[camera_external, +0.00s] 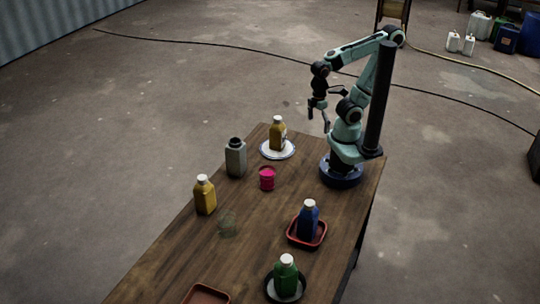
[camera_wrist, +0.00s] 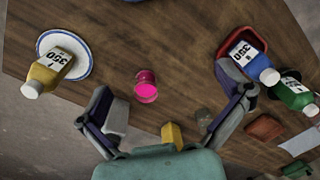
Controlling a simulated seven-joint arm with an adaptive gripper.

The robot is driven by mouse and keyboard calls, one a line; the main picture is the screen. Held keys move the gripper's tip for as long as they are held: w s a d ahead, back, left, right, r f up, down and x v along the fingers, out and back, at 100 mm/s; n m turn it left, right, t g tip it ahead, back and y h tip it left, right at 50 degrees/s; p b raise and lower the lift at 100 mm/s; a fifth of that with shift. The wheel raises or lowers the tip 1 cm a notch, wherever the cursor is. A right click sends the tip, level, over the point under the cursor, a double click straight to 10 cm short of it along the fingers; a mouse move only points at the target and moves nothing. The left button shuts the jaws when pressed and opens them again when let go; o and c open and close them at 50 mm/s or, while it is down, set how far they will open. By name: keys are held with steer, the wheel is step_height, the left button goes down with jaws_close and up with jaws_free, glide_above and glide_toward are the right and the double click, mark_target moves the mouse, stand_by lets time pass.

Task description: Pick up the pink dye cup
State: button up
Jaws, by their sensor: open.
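The pink dye cup (camera_external: 267,178) stands on the wooden table, in front of the grey bottle and the plate. In the wrist view the pink cup (camera_wrist: 146,86) lies beyond my fingertips, near the middle of the picture. My gripper (camera_external: 318,112) is raised above the far end of the table, well apart from the cup. In the wrist view my gripper (camera_wrist: 172,108) has its two fingers spread wide with nothing held between them.
A yellow bottle (camera_external: 277,134) stands on a white plate (camera_external: 290,150). A grey bottle (camera_external: 236,158), another yellow bottle (camera_external: 205,196) and a faint clear vessel (camera_external: 228,224) stand left. A blue bottle (camera_external: 308,220) is in a red tray (camera_external: 292,238); a green bottle (camera_external: 286,276) stands nearer.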

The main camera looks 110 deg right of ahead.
steer(key=shift+c, duration=0.5)
steer(key=m+t, duration=0.2)
steer(key=m, duration=0.1)
glide_above(267, 170)
steer(key=w, duration=0.2)
steer(key=shift+h, duration=0.4)
steer(key=f, duration=1.1)
steer(key=shift+a+f, duration=0.1)
steer(key=shift+a, duration=0.3)
steer(key=shift+g, duration=0.9)
steer(key=f, duration=0.1)
steer(key=s+f, duration=0.1)
steer(key=f, duration=0.1)
steer(key=s+f, duration=0.1)
steer(key=shift+d+f, duration=0.25)
steer(key=shift+f, duration=0.1)
step_height(267, 170, down, 6)
steer(key=shift+f, duration=0.25)
